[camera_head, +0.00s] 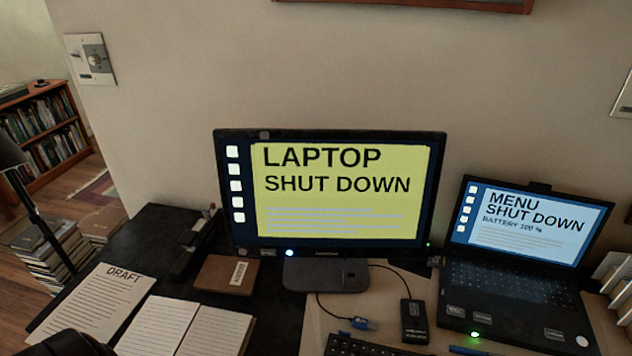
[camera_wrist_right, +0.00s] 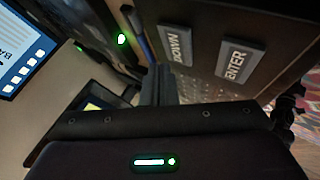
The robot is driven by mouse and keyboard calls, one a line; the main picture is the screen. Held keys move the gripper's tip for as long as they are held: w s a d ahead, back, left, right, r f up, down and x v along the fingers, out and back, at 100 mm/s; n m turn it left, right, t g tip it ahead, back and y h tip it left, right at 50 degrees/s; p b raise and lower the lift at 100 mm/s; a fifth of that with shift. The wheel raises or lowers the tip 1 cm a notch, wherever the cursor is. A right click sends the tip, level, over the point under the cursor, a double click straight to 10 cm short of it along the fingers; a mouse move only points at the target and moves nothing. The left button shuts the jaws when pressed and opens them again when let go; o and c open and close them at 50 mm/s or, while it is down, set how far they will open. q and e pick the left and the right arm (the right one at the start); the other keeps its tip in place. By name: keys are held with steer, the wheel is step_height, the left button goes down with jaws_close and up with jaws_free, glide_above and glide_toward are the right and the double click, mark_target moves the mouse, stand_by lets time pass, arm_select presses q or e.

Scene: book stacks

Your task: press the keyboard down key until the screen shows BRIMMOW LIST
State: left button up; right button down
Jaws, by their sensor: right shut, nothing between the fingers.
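The monitor (camera_head: 335,232) stands at the middle of the head view and reads LAPTOP SHUT DOWN on yellow. The black keyboard (camera_head: 365,347) shows only its far edge at the bottom of the head view. In the right wrist view its DOWN key (camera_wrist_right: 178,46) and ENTER key (camera_wrist_right: 241,62) lie side by side. My right gripper (camera_wrist_right: 159,72) is shut and empty, with its tips beside the DOWN key; whether they touch it I cannot tell. My right gripper is outside the head view. My left gripper is not clearly seen.
An open laptop (camera_head: 522,285) stands at the right, its screen reading MENU SHUT DOWN, BATTERY 100 %. A blue pen (camera_head: 468,350) lies by its front. A black box (camera_head: 413,320), a brown box (camera_head: 228,275) and papers (camera_head: 88,300) crowd the desk.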

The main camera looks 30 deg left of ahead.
steer(key=r+p, duration=0.4)
steer(key=r, duration=0.1)
steer(key=shift+s+r, duration=0.1)
steer(key=shift+s, duration=0.1)
stand_by(0.6)
